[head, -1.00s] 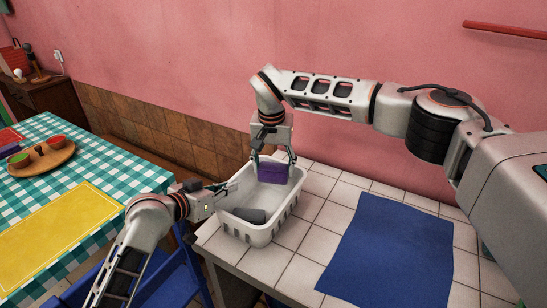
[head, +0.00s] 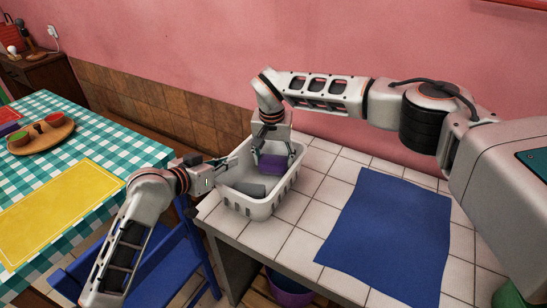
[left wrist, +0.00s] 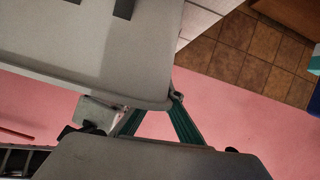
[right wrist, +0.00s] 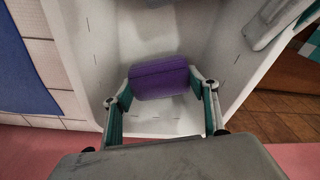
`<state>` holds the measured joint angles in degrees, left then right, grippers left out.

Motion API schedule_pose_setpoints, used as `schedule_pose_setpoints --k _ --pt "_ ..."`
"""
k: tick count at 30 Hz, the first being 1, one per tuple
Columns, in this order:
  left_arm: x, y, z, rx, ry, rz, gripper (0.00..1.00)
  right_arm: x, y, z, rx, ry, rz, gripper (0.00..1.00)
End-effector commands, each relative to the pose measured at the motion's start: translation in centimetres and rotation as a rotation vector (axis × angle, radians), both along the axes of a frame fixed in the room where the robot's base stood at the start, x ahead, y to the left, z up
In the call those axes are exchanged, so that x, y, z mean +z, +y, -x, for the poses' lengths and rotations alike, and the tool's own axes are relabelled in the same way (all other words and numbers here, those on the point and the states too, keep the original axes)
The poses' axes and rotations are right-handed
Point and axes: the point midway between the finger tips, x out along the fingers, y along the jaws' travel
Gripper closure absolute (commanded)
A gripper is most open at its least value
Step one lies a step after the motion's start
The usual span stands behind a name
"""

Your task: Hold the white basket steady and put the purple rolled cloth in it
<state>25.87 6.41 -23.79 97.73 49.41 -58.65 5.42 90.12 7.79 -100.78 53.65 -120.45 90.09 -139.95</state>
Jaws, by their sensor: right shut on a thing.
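The white basket (head: 262,208) stands on the white tiled counter, and its wall fills much of the left wrist view (left wrist: 90,55). My right gripper (head: 271,160) is shut on the purple rolled cloth (head: 271,165) and holds it inside the basket near the back wall. The right wrist view shows the cloth (right wrist: 160,80) between both fingers, below the rim. My left gripper (head: 226,161) is at the basket's left rim. Its fingertips are partly hidden by the basket, so its grip on the rim is unclear.
A dark grey item (head: 250,189) lies in the front of the basket. A blue cloth (head: 388,228) lies flat on the counter to the right. A checkered table (head: 95,150) with a yellow mat (head: 58,214) and a blue chair (head: 165,262) are on the left.

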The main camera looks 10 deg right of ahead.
Motion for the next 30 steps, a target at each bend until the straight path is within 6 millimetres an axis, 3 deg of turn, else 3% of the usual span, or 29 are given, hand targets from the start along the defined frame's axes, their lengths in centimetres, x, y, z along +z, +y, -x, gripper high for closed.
schedule_pose_setpoints --k 2,3,4,5,17,20,30 --pt "0.0 0.0 0.0 0.000 0.001 -0.001 1.00 0.0 0.0 0.0 0.000 0.000 0.000 0.63" --pt "0.0 0.0 0.0 0.000 0.001 -0.001 1.00 0.0 0.0 0.0 0.000 0.000 0.000 0.31" --pt "0.0 0.0 0.0 0.000 0.001 -0.001 1.00 0.0 0.0 0.0 0.000 0.000 0.000 0.24" --pt "0.0 0.0 0.0 0.000 0.001 -0.001 1.00 0.0 0.0 0.0 0.000 0.000 0.000 0.22" --pt "0.0 0.0 0.0 0.000 0.001 -0.001 1.00 0.5 0.0 0.0 0.000 -0.001 0.000 0.22" --pt "0.0 0.0 0.0 0.000 0.001 -0.001 1.00 1.6 0.1 0.2 0.001 -0.001 0.000 0.22" --pt "0.0 0.0 0.0 0.000 0.001 -0.001 1.00 8.3 0.4 1.1 0.001 -0.004 0.001 0.22"
